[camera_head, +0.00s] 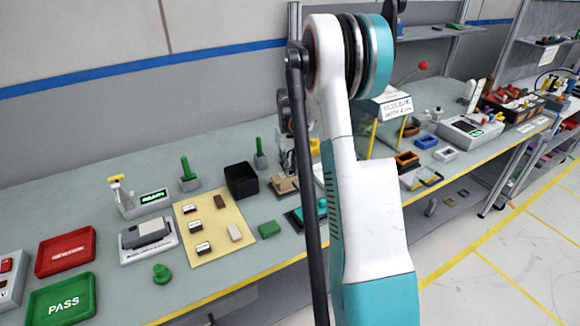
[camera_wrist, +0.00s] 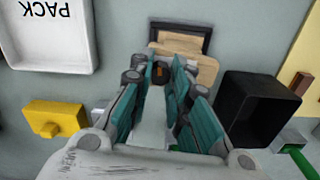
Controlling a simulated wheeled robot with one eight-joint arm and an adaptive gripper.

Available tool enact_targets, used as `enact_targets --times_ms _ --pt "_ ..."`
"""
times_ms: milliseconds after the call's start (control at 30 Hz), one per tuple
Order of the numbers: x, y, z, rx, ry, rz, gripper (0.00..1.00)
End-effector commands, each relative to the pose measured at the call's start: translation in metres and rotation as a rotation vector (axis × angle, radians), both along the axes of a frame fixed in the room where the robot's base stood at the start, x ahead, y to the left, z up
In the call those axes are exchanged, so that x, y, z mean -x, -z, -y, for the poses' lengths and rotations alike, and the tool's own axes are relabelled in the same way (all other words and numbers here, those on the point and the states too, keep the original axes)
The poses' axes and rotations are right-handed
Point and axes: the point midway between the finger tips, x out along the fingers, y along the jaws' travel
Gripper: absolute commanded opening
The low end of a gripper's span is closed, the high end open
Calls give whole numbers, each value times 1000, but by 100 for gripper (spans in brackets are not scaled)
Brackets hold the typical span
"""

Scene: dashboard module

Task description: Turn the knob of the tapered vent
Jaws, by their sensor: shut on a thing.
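The tapered vent shows in the wrist view as a tan block (camera_wrist: 203,66) with a dark-framed end (camera_wrist: 180,33). In the head view a tan piece (camera_head: 284,186) beside my arm seems to be the same vent, partly hidden. A small dark knob with an orange mark (camera_wrist: 160,72) is at the vent's near side. My gripper (camera_wrist: 167,72) has its teal-padded fingers on either side of the knob and is shut on it. The fingers hide much of the knob and the near part of the vent, so the knob's angle is hard to tell.
A black bin (camera_wrist: 235,92) stands close to the right of my gripper; it also shows in the head view (camera_head: 242,184). A white PACK tray (camera_wrist: 84,60) and a yellow block (camera_wrist: 58,118) lie to the left. A green lever (camera_wrist: 300,160) is at lower right.

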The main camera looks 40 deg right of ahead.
Motion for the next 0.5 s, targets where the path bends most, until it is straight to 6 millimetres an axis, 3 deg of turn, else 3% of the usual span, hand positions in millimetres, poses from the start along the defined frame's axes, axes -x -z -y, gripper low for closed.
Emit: enact_targets --times_ms 500 --pt "0 0 0 0 137 0 0"
